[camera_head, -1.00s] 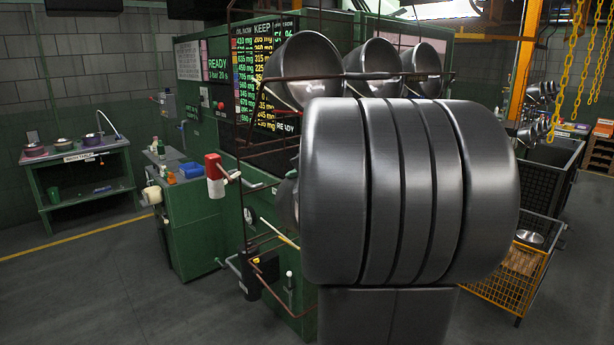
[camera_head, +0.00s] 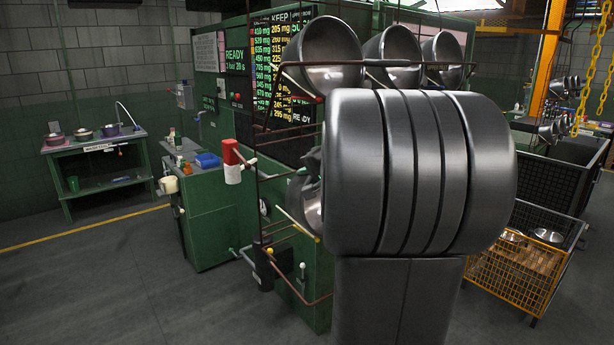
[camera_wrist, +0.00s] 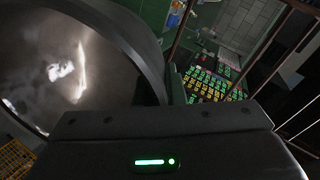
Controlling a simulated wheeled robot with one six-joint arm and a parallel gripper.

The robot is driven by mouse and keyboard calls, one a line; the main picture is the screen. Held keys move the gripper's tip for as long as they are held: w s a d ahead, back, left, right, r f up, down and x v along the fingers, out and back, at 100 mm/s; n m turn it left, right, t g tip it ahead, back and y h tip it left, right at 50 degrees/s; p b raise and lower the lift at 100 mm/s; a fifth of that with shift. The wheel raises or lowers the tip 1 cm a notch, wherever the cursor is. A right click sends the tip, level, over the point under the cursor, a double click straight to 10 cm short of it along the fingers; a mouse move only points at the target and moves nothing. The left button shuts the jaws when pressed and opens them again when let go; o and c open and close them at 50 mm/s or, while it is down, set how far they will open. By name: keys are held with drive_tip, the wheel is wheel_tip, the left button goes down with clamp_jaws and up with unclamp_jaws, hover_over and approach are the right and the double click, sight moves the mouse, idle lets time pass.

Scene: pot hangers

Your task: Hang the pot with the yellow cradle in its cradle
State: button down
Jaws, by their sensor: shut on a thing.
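A steel pot (camera_head: 308,207) shows partly in the head view, just left of my large grey arm link, which hides the rest. Its shiny round inside (camera_wrist: 75,65) fills the left of the wrist view. My gripper (camera_head: 312,168) is shut on this pot; its fingertips are mostly hidden. A yellow bar (camera_head: 297,223), which looks like part of the yellow cradle, slants beside and below the pot on the brown rack (camera_head: 257,180). I cannot tell whether pot and bar touch. The pot is tilted, with its opening facing sideways.
Several other pots hang in the rack's top row (camera_head: 325,55). A red and white cylinder (camera_head: 231,162) juts out left of the rack. A green cabinet (camera_head: 215,220) and the lit board (camera_head: 275,65) stand behind. An orange mesh crate (camera_head: 515,275) is at right. The left floor is clear.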

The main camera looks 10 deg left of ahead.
drive_tip(key=shift+f+b, duration=0.15)
drive_tip(key=shift+b, duration=0.2)
drive_tip(key=c, duration=1.4)
unclamp_jaws()
drive_tip(key=shift+c, duration=0.2)
drive_tip(key=shift+f, duration=0.1)
drive_tip(key=shift+s+d, duration=0.1)
drive_tip(key=f+b+v, duration=0.2)
drive_tip(key=v, duration=0.9)
drive_tip(key=s+d+f+b+v, duration=0.1)
drive_tip(key=f+b+v, duration=0.1)
drive_tip(key=v, duration=1)
drive_tip(key=shift+d+b, duration=0.45)
drive_tip(key=shift+b, duration=0.1)
